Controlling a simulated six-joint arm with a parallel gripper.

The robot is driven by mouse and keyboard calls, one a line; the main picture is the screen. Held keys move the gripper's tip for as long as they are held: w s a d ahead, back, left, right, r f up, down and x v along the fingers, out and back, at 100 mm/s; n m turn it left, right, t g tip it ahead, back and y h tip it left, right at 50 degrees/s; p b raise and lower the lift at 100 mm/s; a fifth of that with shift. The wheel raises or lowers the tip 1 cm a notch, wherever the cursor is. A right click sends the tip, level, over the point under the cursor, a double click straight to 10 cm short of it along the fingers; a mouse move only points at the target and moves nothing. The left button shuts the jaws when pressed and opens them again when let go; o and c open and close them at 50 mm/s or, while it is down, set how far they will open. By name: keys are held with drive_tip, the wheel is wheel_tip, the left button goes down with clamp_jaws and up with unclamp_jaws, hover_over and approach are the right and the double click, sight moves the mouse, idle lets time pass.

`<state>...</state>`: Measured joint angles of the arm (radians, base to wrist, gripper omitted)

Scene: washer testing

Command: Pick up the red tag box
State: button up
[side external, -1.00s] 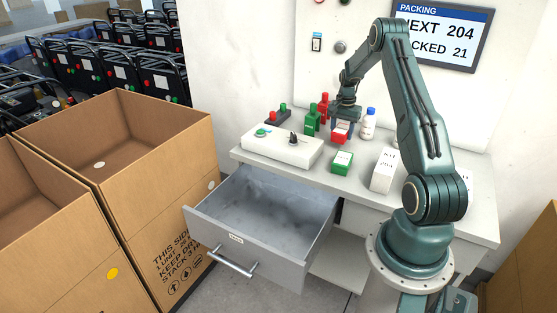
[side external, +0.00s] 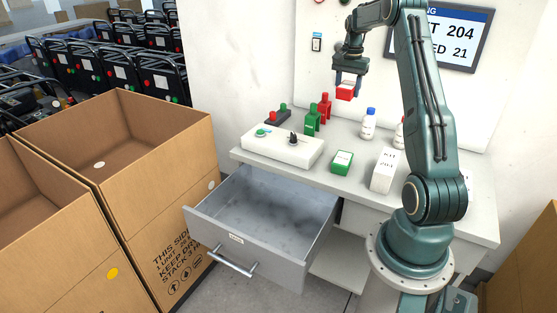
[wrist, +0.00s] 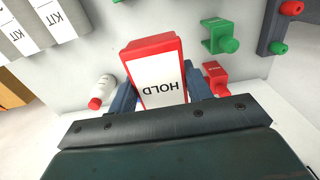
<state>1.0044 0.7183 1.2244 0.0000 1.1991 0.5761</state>
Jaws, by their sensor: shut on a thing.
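The red tag box (side external: 344,92) is held in my gripper (side external: 346,82), well above the table (side external: 318,170). In the wrist view the box (wrist: 152,48) has a red rim and a white face marked HOLD, which reads upside down. The fingers of my gripper (wrist: 162,98) press on both sides of it. In the side view the box hangs clear of the tabletop, apart from everything else.
A green box (side external: 342,162) lies on the table beside a white KIT carton (side external: 383,170). White bottles (side external: 369,124), a green holder (side external: 312,120), a red holder (side external: 325,106) and a control box (side external: 282,146) stand around. An open, empty-looking drawer (side external: 262,213) juts out below.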

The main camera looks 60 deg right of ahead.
drive_tip(key=shift+r, duration=0.3)
idle(0.5)
